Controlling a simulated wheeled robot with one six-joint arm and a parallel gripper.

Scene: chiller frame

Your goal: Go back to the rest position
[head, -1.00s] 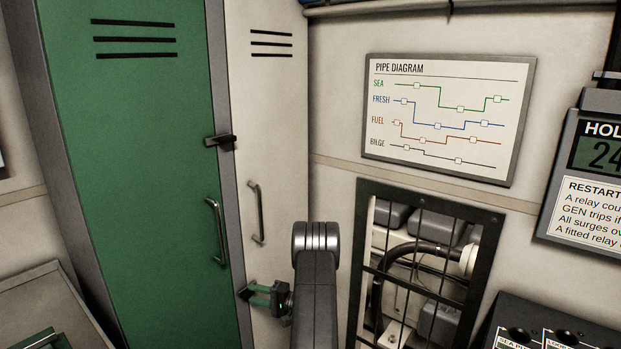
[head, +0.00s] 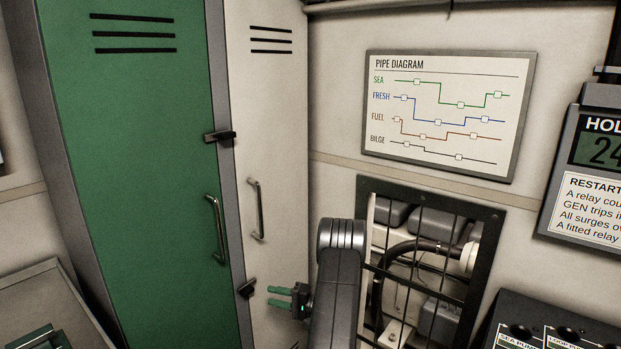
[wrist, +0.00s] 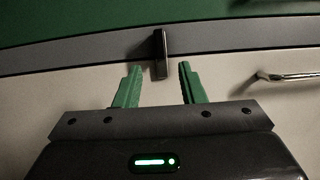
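My gripper (head: 280,298) has green fingers and is in front of the lower part of the white locker door (head: 270,130). The fingers point left, and nothing is between them. In the wrist view my gripper (wrist: 158,82) shows its two fingers spread apart. A dark latch (wrist: 160,54) on the grey locker edge lies just beyond and between the fingertips in that view. In the head view this lower latch (head: 247,288) is a little left of and above the fingers, apart from them.
A green locker door (head: 130,170) with a handle (head: 217,230) and an upper latch (head: 220,136) stands at left, shut. The white door's handle (head: 257,210) sticks out. A barred opening (head: 490,230) with pipes is close to the right of my arm. A console (head: 545,325) is at lower right.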

